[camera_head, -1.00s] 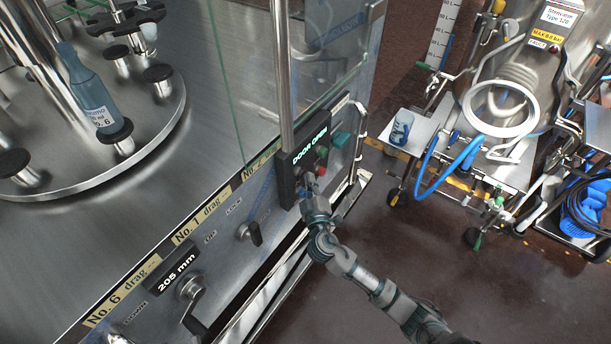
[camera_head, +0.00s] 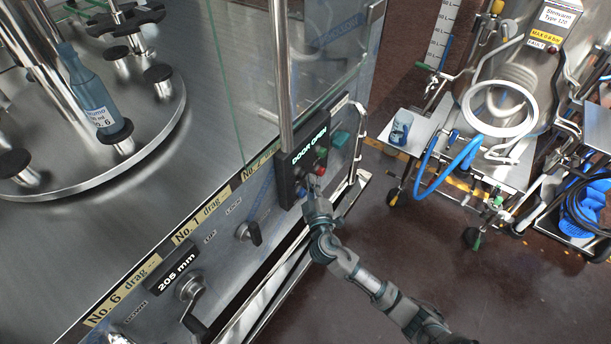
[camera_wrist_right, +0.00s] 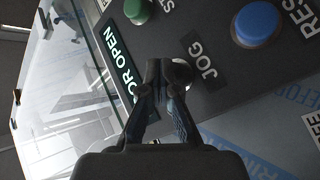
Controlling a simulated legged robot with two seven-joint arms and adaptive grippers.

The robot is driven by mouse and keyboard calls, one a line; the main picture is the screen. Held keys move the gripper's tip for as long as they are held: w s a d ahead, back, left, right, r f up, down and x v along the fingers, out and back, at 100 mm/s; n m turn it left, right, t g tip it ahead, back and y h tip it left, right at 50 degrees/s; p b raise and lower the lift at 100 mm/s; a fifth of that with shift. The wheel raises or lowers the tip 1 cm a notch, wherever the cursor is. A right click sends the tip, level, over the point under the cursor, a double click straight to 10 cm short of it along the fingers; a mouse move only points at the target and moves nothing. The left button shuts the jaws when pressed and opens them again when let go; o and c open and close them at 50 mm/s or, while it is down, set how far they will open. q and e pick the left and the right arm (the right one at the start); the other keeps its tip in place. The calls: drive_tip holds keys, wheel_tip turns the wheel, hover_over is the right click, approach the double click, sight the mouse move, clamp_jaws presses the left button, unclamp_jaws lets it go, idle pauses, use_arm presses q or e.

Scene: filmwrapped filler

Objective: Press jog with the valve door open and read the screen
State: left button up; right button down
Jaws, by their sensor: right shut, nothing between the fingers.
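My right gripper (camera_head: 314,184) is shut and empty, its tips close to the dark control panel (camera_head: 288,182) on the machine's front. In the right wrist view the closed fingertips (camera_wrist_right: 166,72) overlap the left side of a pale round button (camera_wrist_right: 183,73) next to the label JOG (camera_wrist_right: 202,62). I cannot tell whether they touch or press it. The screen (camera_head: 310,146) at the panel's top reads DOOR OPEN; part of it also shows in the right wrist view (camera_wrist_right: 117,62). A clear glass panel (camera_head: 335,75) stands above the control panel. My left gripper is not in view.
A green button (camera_wrist_right: 138,10) and a blue button (camera_wrist_right: 257,24) flank the jog button. A red button (camera_head: 321,169) is close to my gripper. A bottle (camera_head: 90,90) stands on the turntable. A steel cart (camera_head: 470,150) with a blue hose stands right; open floor lies between.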

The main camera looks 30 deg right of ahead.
drive_tip(key=shift+s+d, duration=0.2)
drive_tip(key=shift+s, duration=0.3)
drive_tip(key=s, duration=0.1)
drive_tip(key=s+d, duration=0.1)
drive_tip(key=s, duration=0.1)
drive_tip(key=s+d+p, duration=0.1)
drive_tip(key=shift+s, duration=0.3)
idle(0.8)
